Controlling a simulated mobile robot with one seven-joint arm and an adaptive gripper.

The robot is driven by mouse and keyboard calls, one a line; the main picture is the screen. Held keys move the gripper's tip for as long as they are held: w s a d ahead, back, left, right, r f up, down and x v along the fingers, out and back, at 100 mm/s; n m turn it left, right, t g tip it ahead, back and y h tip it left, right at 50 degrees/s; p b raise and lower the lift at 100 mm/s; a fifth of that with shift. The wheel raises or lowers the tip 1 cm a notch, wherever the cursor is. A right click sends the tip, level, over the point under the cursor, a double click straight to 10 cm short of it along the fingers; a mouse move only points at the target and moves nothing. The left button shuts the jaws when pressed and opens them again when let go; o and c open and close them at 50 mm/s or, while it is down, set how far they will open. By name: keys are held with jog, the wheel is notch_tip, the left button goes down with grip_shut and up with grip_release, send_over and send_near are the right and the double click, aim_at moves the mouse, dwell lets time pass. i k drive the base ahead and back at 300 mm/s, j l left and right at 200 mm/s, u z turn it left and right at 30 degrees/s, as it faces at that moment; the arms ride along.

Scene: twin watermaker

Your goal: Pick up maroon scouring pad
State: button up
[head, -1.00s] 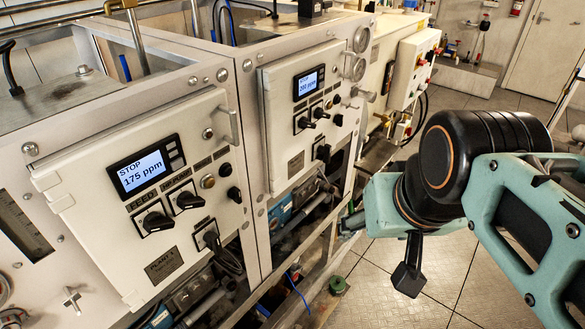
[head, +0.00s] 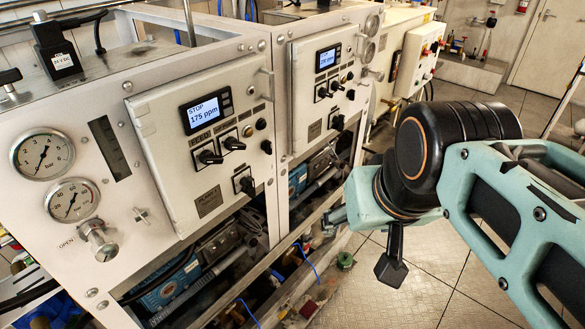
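I cannot make out a maroon scouring pad in the head view. My teal and black arm reaches in from the right edge, in front of the walkway. A dark part (head: 391,268) of my gripper hangs below the wrist, apart from the panels. The rest of the gripper is hidden by the wrist, and I cannot see whether it is open or holds anything.
The near watermaker panel (head: 160,125) has a display, knobs and two gauges (head: 73,199). A second panel (head: 310,110) stands beyond it. Pumps and pipes (head: 190,270) fill the lower frame. A green round item (head: 345,261) sits low beside it. Tiled floor (head: 440,265) is open at right.

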aim_at(307, 311)
jog(key=l+u, duration=0.45)
jog(key=l, duration=0.25)
jog(key=k+j+z, duration=0.45)
jog(key=k+j, duration=0.2)
jog(key=i+j, duration=0.15)
jog(key=i, duration=0.45)
jog(key=i+l+u, duration=0.5)
jog(key=l, duration=0.2)
jog(key=i+l+u, duration=0.25)
jog(key=l, duration=0.15)
jog(key=k+l, duration=0.3)
